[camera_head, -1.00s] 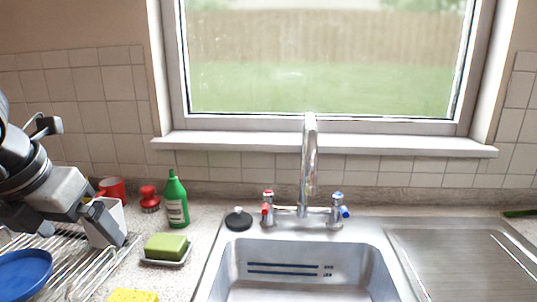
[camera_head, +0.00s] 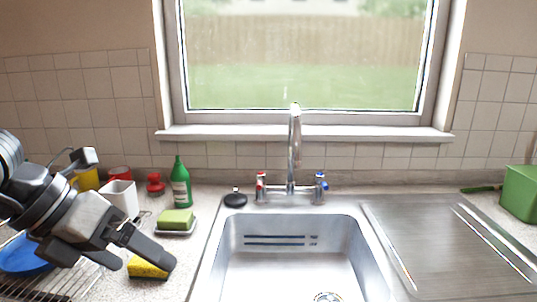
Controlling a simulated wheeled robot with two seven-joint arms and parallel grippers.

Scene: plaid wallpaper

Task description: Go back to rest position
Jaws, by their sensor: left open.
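My left gripper (camera_head: 146,257) comes in from the left, above the dish rack, with its two dark fingers apart and nothing between them. It hides part of the rack and part of a yellow sponge (camera_head: 150,271) on the counter beside it. I cannot tell whether the finger near the sponge touches it. My right gripper is not in view.
A wire dish rack (camera_head: 85,281) holds a blue plate (camera_head: 25,257). A white cup (camera_head: 122,197), a green bottle (camera_head: 180,184) and a soap dish with a green sponge (camera_head: 177,219) stand behind. The sink (camera_head: 290,262) is empty; a green container (camera_head: 521,193) is at right.

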